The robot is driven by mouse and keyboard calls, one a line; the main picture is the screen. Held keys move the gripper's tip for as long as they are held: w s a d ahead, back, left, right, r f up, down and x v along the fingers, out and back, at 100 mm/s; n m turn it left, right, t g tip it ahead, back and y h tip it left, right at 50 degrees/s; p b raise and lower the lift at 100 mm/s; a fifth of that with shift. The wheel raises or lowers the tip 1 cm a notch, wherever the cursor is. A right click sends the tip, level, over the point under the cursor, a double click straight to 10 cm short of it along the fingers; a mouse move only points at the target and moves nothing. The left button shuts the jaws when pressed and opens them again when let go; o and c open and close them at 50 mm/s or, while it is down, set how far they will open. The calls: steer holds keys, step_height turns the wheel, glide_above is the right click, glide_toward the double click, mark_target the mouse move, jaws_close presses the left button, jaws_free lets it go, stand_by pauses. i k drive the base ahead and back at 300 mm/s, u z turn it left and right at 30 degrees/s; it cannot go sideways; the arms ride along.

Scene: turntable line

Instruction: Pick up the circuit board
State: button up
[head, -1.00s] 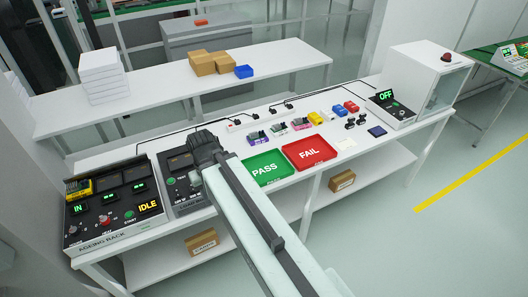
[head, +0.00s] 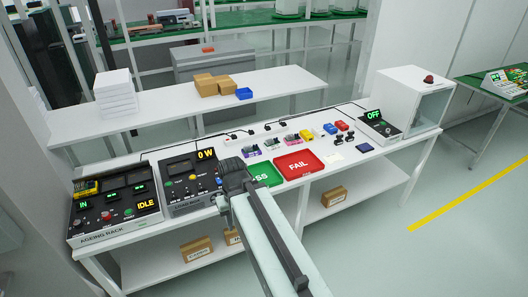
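I cannot tell for sure which thing is the circuit board. A small yellow and green piece (head: 86,187) sits in the upper left slot of the ageing rack (head: 112,233) at the bench's left end. A flat dark blue square (head: 365,147) lies on the bench towards the right. Several small coloured parts (head: 272,144) lie in a row behind the trays. My gripper (head: 234,172) is above the bench, between the meter and the green PASS tray (head: 266,174), whose left part my arm hides. Its fingertips are too dark and small to show whether it is open.
The meter (head: 184,184) reading 0 W stands beside the rack. A red FAIL tray (head: 299,164) lies right of the green one. A white chamber box (head: 409,100) with a panel reading OFF (head: 379,126) fills the bench's right end. A second table (head: 170,104) behind holds boxes.

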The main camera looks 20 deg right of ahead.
mark_target(249, 151)
steer(key=z, duration=0.35)
steer(key=i, duration=0.55)
steer(key=u, duration=3.45)
steer(key=k, duration=1.05)
steer(key=z, duration=1.8)
